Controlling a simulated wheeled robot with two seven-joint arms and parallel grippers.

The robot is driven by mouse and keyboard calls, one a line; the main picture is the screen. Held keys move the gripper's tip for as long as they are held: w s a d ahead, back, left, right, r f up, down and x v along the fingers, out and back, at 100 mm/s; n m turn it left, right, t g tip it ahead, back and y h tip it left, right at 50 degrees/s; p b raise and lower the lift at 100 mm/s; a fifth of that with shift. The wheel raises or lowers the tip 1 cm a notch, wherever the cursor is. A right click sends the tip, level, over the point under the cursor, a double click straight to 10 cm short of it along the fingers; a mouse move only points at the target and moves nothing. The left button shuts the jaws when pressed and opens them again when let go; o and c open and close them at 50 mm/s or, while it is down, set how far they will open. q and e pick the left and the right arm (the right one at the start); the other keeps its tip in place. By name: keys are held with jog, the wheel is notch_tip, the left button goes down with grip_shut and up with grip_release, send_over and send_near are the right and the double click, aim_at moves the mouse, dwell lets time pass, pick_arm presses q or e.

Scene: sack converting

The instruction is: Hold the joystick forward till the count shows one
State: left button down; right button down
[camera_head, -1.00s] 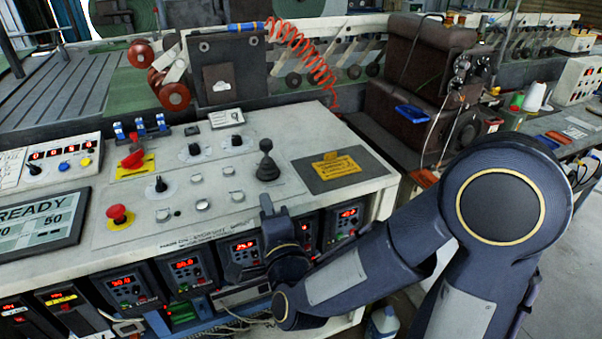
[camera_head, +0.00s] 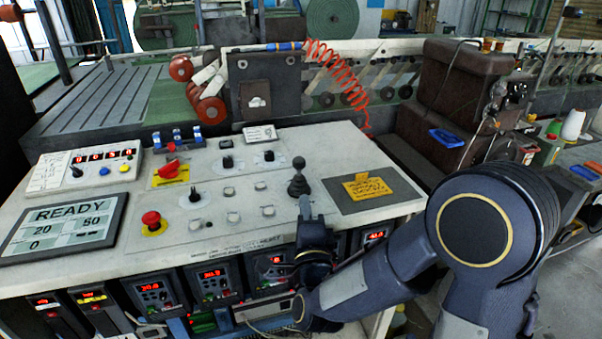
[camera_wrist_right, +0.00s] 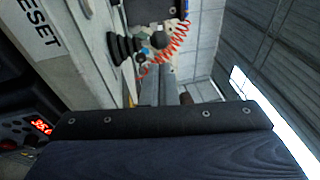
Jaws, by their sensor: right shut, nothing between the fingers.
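The black joystick (camera_head: 299,178) stands about upright on the light control panel, with a round knob and a ribbed boot. It also shows in the right wrist view (camera_wrist_right: 125,47). My right gripper (camera_head: 305,204) is shut and empty, just on the near side of the joystick's boot. In the head view its tip looks very close to the boot; I cannot tell whether they touch. In the right wrist view the shut fingers (camera_wrist_right: 160,92) point toward the joystick's side. The display (camera_head: 65,226) reads READY, with smaller numbers and a 0 at lower left. My left gripper is out of view.
A red mushroom button (camera_head: 151,219), several knobs and a yellow label (camera_head: 366,187) are on the panel around the joystick. A counter box (camera_head: 88,169) with red digits sits at the left. Red-lit controllers line the panel's front below my right arm.

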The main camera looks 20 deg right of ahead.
aim_at(300, 168)
jog(key=p+x, duration=0.2)
jog(key=x, duration=0.6)
jog(key=shift+w+d, duration=0.1)
jog(key=shift+w, duration=0.35)
